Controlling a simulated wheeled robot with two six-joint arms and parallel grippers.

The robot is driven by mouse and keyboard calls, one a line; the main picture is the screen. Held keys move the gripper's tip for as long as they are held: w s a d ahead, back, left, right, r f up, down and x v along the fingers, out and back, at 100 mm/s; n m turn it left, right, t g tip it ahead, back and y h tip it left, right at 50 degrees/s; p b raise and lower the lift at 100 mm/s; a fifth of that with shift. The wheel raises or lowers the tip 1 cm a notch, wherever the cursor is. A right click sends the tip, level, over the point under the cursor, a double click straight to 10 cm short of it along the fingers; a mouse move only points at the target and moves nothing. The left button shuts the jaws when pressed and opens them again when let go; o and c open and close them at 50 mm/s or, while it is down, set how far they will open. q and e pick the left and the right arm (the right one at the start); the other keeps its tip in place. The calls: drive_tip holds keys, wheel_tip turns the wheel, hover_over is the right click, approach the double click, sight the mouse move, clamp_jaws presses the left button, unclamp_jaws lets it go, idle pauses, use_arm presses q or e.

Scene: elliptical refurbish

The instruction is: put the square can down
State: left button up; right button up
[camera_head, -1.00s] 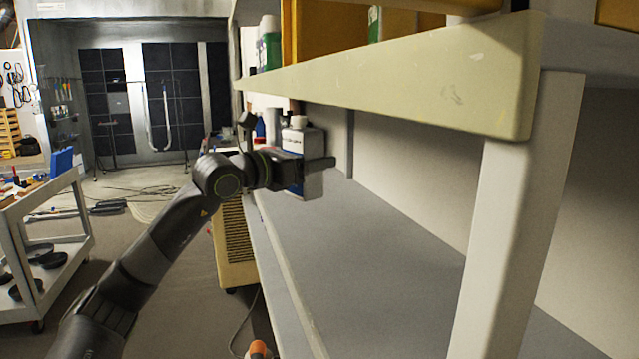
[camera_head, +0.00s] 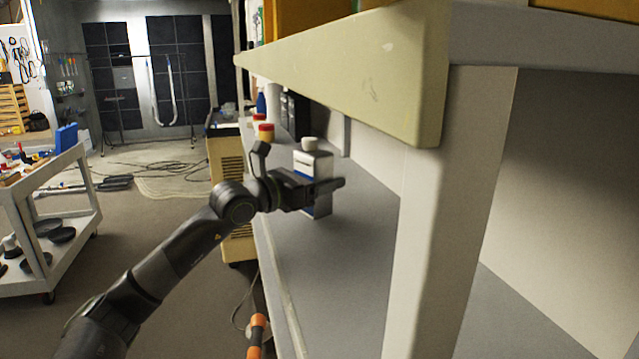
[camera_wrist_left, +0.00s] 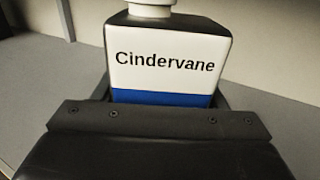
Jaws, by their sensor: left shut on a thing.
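The square can (camera_head: 313,164) is white with a blue lower band and a white cap. It stands upright at the grey shelf surface (camera_head: 345,240), under the upper board. I cannot tell whether its base touches the shelf. My left gripper (camera_head: 322,190) is shut on it, one finger showing across its near side. In the left wrist view the can (camera_wrist_left: 168,60) shows the word "Cindervane", with its lower part hidden behind my gripper (camera_wrist_left: 165,105). My right gripper is not in view.
The thick upper board (camera_head: 360,75) and a pale post (camera_head: 455,200) stand close on the right. A container with a red and yellow top (camera_head: 265,132) is behind the can. The shelf in front is clear. A white cart (camera_head: 60,215) stands at left.

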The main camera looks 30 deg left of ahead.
use_arm(q)
drive_tip(key=shift+f, duration=0.7)
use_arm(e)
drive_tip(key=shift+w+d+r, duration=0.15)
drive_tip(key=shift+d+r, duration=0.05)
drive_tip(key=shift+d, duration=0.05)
use_arm(q)
drive_tip(key=o, duration=1.3)
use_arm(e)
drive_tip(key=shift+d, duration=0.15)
use_arm(q)
drive_tip(key=shift+s, duration=0.1)
